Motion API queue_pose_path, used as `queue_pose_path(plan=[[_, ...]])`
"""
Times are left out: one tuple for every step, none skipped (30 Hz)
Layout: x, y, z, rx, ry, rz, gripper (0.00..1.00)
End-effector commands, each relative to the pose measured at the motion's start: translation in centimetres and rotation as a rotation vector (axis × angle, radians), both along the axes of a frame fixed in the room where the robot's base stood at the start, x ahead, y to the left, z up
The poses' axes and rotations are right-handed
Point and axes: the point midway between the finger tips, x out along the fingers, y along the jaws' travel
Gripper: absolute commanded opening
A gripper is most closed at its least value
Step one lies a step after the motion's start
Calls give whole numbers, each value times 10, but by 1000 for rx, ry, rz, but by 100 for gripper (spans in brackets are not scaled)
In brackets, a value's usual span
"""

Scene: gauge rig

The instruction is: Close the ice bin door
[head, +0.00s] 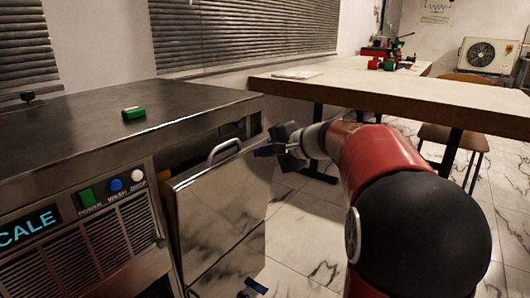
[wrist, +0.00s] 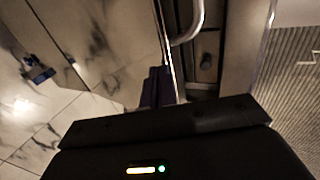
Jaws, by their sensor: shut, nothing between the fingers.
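The ice bin door (head: 225,205) is a shiny steel panel with a curved bar handle (head: 225,149) near its top. It stands ajar from the steel machine, with a dark gap behind its top edge. My gripper (head: 264,150) is at the door's upper right corner, its fingers shut and empty. In the wrist view, the purple fingers (wrist: 158,86) are beside the thin door edge (wrist: 164,35), with the handle (wrist: 191,22) just to the right. I cannot tell whether the fingers touch the door.
The steel machine top (head: 75,110) carries a green block (head: 133,113). Its front has a display (head: 30,228) and several buttons. A long table (head: 400,90) stands behind my arm, with a chair (head: 455,148) at right. Marble-pattern floor (head: 305,235) is open right of the door.

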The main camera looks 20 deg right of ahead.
Motion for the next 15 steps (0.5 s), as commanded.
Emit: queue_pose_path(plan=[[0, 0, 1, -1, 1, 0, 0], [1, 1, 1, -1, 3, 1, 0], [2, 2, 3, -5, 8, 2, 0], [4, 4, 5, -8, 14, 3, 0], [7, 5, 7, -13, 20, 3, 0], [11, 8, 10, -21, 31, 3, 0], [15, 11, 11, -28, 42, 5, 0], [18, 14, 13, -36, 53, 6, 0], [23, 18, 15, -47, 68, 5, 0], [27, 20, 15, -54, 79, 4, 0], [31, 23, 16, -62, 90, 3, 0], [35, 26, 16, -72, 102, 5, 0], [38, 28, 16, -77, 113, 4, 0], [41, 30, 16, -84, 120, 3, 0], [44, 33, 16, -91, 129, 2, 0]])
